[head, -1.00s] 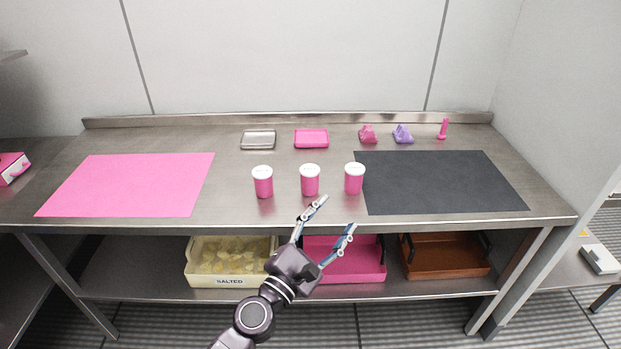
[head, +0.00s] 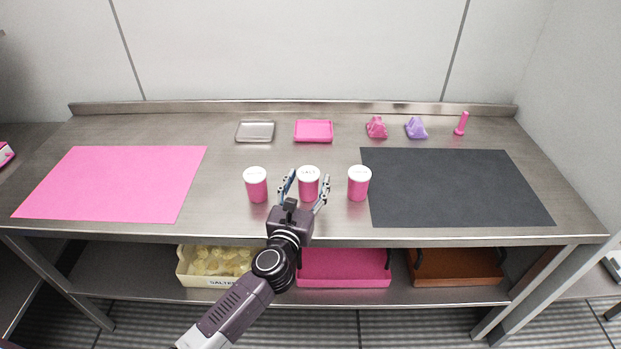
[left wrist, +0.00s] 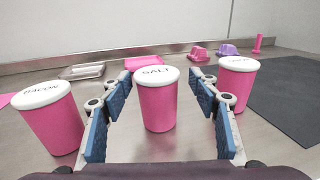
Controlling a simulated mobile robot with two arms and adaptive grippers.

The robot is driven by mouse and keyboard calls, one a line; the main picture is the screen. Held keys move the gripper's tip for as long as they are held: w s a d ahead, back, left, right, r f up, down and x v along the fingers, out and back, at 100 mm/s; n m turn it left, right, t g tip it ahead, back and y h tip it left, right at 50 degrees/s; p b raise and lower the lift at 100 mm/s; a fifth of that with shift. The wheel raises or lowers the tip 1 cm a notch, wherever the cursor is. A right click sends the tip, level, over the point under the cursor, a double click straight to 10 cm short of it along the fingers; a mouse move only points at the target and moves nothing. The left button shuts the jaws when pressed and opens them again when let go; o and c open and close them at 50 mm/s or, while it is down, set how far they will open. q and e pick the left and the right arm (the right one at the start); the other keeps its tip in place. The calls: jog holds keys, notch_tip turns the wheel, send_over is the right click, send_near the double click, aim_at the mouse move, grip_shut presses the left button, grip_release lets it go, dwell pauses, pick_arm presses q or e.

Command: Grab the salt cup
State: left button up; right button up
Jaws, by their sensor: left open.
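The salt cup (head: 308,187) is the middle of three pink cups with white lids on the steel table. Its lid reads SALT in the left wrist view (left wrist: 158,102). My left gripper (head: 306,187) is open, with one finger on each side of the salt cup. In the left wrist view the open fingers (left wrist: 160,110) show gaps to the cup on both sides. The bacon cup (left wrist: 52,120) stands upright to the left, also in the head view (head: 256,186). The third cup (head: 358,184) stands to the right; its label is unclear. My right gripper is not in view.
A pink mat (head: 110,183) lies left and a dark mat (head: 455,188) right. A metal tray (head: 255,131), a pink tray (head: 313,131), pink and purple scoop-like items (head: 416,127) and a pink upright item (head: 461,123) stand behind. Bins (head: 343,270) sit on the lower shelf.

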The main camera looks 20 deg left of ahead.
aim_at(311, 167)
pick_arm(q)
jog(key=shift+w+a+r, duration=0.1)
jog(key=shift+w+r, duration=0.05)
jog(key=shift+w, duration=1)
jog(key=w, duration=0.4)
jog(key=shift+w+a+r, duration=0.1)
jog(key=shift+a, duration=0.2)
jog(key=shift+w, duration=0.4)
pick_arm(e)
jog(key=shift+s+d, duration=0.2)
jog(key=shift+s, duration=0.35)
pick_arm(q)
jog(key=c, duration=1.4)
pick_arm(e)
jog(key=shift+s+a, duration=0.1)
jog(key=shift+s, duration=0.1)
